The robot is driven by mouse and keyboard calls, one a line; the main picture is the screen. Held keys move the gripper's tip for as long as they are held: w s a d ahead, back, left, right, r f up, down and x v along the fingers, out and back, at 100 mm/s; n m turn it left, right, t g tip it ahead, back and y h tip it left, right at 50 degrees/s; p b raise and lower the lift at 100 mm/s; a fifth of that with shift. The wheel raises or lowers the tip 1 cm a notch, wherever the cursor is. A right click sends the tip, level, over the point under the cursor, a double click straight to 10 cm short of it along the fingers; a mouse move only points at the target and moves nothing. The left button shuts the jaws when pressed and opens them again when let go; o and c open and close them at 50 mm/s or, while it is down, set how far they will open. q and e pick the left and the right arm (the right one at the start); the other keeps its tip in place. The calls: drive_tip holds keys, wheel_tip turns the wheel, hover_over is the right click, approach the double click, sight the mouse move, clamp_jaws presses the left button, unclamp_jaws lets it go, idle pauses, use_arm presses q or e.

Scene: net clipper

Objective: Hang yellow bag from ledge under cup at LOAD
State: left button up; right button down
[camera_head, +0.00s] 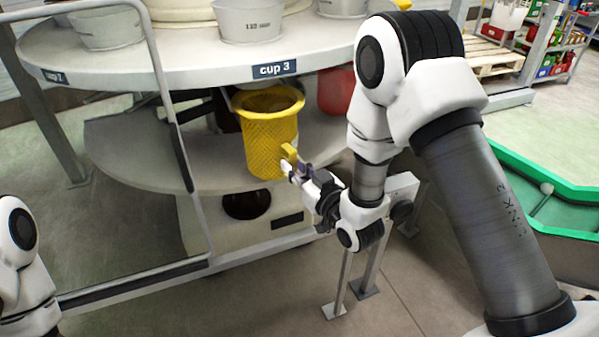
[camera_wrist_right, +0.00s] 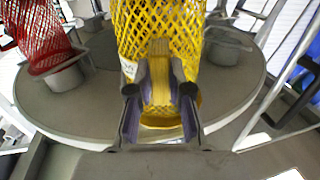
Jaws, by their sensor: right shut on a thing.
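The yellow net bag (camera_head: 266,140) is upright with a round, open-looking top. It appears just below the rim of the round white table (camera_head: 190,62), under the "cup 3" label (camera_head: 275,69). I cannot tell whether it touches the ledge. My right gripper (camera_head: 290,165) is at the bag's lower right side, shut on its yellow tab. In the right wrist view, the fingers of the right gripper (camera_wrist_right: 158,85) close on a yellow strip of the bag (camera_wrist_right: 150,30). A metal cup (camera_head: 250,20) stands on the table above the bag. No LOAD sign is legible. My left gripper is out of view.
A red bag (camera_head: 336,92) is right of the yellow one; a red net (camera_wrist_right: 40,35) shows in the wrist view. A lower grey shelf (camera_head: 130,150) lies beneath the tabletop. A metal frame post (camera_head: 165,95) stands left. A green bin (camera_head: 560,205) is at right.

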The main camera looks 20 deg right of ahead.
drive_tip(key=shift+w, duration=2.5)
drive_tip(key=shift+d+b+x, duration=0.2)
drive_tip(key=shift+x, duration=0.75)
drive_tip(key=shift+d+b+x, duration=0.15)
drive_tip(key=shift+d+x, duration=0.05)
drive_tip(key=shift+x, duration=0.8)
drive_tip(key=shift+d+b+x, duration=0.15)
drive_tip(key=shift+b+x, duration=0.05)
drive_tip(key=shift+x, duration=0.75)
drive_tip(key=shift+w+f, duration=0.15)
drive_tip(key=shift+f, duration=0.1)
drive_tip(key=c, duration=1)
unclamp_jaws()
drive_tip(key=shift+r, duration=0.1)
drive_tip(key=v, duration=1.2)
